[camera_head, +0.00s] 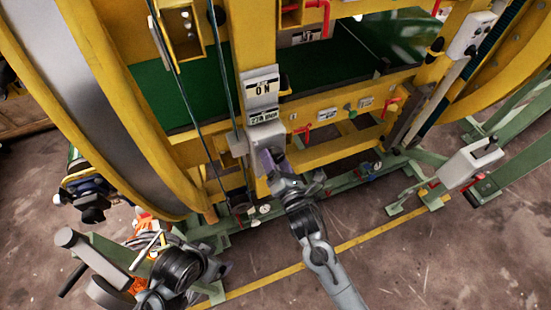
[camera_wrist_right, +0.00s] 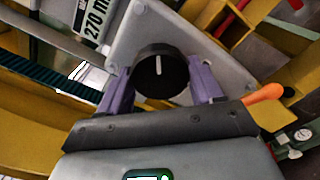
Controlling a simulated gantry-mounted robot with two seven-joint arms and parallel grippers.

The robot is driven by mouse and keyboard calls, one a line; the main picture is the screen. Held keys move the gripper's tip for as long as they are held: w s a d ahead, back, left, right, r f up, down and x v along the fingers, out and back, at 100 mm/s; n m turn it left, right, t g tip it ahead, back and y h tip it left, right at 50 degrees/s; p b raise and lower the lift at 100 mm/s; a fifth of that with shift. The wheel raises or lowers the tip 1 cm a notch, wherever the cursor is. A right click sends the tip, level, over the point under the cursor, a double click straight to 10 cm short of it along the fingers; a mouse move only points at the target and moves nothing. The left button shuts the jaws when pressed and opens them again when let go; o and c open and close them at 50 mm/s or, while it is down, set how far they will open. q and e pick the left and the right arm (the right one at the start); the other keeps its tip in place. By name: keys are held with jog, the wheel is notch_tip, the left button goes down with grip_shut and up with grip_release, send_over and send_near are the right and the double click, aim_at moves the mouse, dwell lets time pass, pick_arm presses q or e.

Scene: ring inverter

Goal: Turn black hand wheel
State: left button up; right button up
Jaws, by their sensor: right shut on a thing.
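The black hand wheel (camera_wrist_right: 160,72) is a round knob with a white pointer line, mounted on a light grey plate (camera_wrist_right: 132,32) in the right wrist view. The pointer stands nearly upright in that view. My right gripper (camera_wrist_right: 162,86) has its two purple fingers on either side of the wheel, shut on it. In the head view, my right gripper (camera_head: 270,161) reaches up to the grey box (camera_head: 266,135) on the yellow frame, and the wheel is hidden behind the fingers.
The yellow machine frame (camera_head: 335,152) surrounds the box, with red handles (camera_head: 301,133) to its right. Green panels (camera_head: 190,95) lie behind. Green base rails (camera_head: 405,170) run along the floor. Floor (camera_head: 420,260) is open at lower right.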

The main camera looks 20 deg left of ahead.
dwell(0.4)
jog(key=o, duration=1.1)
jog(key=shift+c, duration=0.2)
jog(key=v, duration=1)
jog(key=shift+s+d+p, duration=0.25)
jog(key=shift+s+p, duration=0.05)
jog(key=shift+p, duration=0.15)
